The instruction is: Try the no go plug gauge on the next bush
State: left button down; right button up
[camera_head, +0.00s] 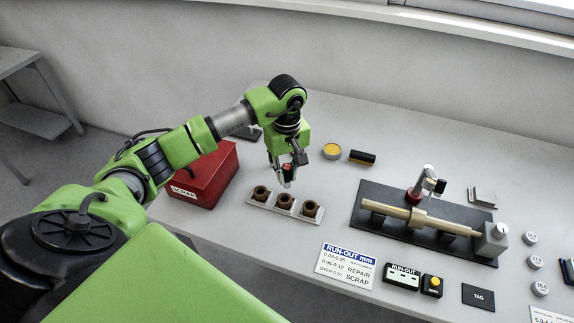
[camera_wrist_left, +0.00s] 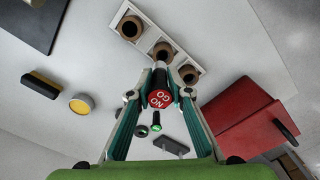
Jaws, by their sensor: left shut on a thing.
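My left gripper (camera_head: 287,178) is shut on the no go plug gauge, whose red end marked NO GO (camera_wrist_left: 160,99) faces the left wrist camera. The gauge's red end (camera_head: 287,167) also shows in the head view; its dark body points away between the fingers. The gripper hangs just behind a pale tray (camera_head: 272,208) holding three brown bushes in a row: left (camera_head: 261,193), middle (camera_head: 285,201), right (camera_head: 309,209). In the left wrist view the gauge's far end lies near the middle bush (camera_wrist_left: 163,51) and another bush (camera_wrist_left: 188,74). It appears clear of them. My right gripper is out of view.
A red SCRAP box (camera_head: 205,175) stands left of the tray. A yellow-topped tin (camera_head: 332,151) and a black-and-yellow block (camera_head: 362,157) lie behind. A run-out fixture (camera_head: 420,218) stands right, with a run-out card (camera_head: 347,266) in front. A green-ended piece (camera_wrist_left: 156,121) shows beyond the fingers.

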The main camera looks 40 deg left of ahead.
pick_arm(q)
jog(key=shift+f, duration=0.1)
jog(key=shift+a+f, duration=0.15)
jog(key=shift+f, duration=0.1)
jog(key=f, duration=0.1)
jog(key=f+b, duration=0.2)
jog(key=shift+s+a+f, duration=0.1)
jog(key=shift+a+f, duration=0.15)
jog(key=shift+a, duration=0.05)
jog(key=shift+f+b, duration=0.35)
jog(key=shift+f, duration=0.35)
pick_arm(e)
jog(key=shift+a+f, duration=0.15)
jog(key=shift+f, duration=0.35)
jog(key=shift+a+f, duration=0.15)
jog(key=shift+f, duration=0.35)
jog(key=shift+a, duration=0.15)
